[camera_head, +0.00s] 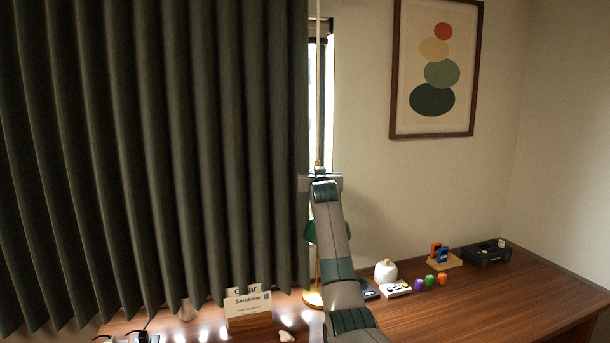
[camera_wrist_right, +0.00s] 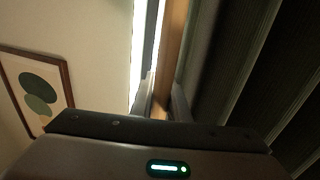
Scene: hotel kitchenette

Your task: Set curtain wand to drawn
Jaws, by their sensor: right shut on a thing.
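The curtain wand (camera_head: 318,60) hangs as a thin upright rod at the right edge of the dark green curtain (camera_head: 150,130). In the right wrist view the wand (camera_wrist_right: 171,45) is a brown bar running down between the fingers. My right gripper (camera_head: 319,168) is shut on the wand's lower part; it also shows in the right wrist view (camera_wrist_right: 162,106). The curtain spreads from the left edge of the head view to the wand, with a narrow bright window strip (camera_head: 328,95) bare on its right. My left gripper is not in view.
A wooden desk (camera_head: 500,300) runs below, with a sign card (camera_head: 248,302), a white jar (camera_head: 386,271), several small coloured items and a black tray (camera_head: 486,253). A green-shaded lamp (camera_head: 312,298) stands partly behind my arm. A framed picture (camera_head: 435,70) hangs right.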

